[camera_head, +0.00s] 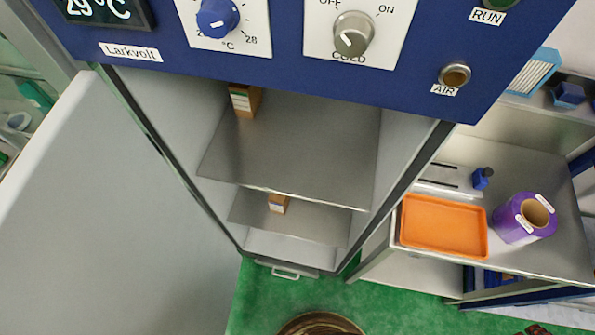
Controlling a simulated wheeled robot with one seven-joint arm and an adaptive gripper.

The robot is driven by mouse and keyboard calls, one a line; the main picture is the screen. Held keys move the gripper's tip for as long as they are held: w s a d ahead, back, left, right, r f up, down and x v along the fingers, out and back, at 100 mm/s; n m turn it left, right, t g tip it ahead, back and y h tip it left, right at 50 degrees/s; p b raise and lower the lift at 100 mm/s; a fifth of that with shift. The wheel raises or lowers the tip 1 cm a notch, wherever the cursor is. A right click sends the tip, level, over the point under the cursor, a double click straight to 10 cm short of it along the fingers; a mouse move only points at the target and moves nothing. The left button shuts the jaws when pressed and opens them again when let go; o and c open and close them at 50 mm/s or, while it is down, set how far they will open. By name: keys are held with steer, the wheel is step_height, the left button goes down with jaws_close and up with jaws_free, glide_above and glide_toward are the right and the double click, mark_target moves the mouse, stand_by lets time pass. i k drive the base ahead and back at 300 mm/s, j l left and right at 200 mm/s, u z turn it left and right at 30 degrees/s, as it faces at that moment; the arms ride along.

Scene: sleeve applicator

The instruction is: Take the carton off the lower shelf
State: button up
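Inside the open blue-fronted cabinet are two grey shelves. The lower shelf (318,223) holds a small brown carton (278,204) with a pale label, standing left of the shelf's middle. The upper shelf (310,150) partly overhangs it in this view. A second, similar brown carton (244,100) with a white label stands at the back left of the upper shelf, its top cut off by the blue panel. My gripper is not in view.
A pale cabinet door (100,220) stands open at left. The blue control panel (300,75) crosses the top. A metal bench (550,170) at right bears an orange tray (443,226) and a purple roll (524,217). Green floor (390,305) shows in front.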

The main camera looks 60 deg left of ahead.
mark_target(278, 203)
steer(key=u, duration=2.65)
steer(key=j+z, duration=0.2)
steer(key=z, duration=0.25)
steer(key=j+z, duration=0.2)
steer(key=z, duration=0.3)
steer(key=j+z, duration=0.15)
steer(key=z, duration=0.3)
steer(key=k, duration=0.05)
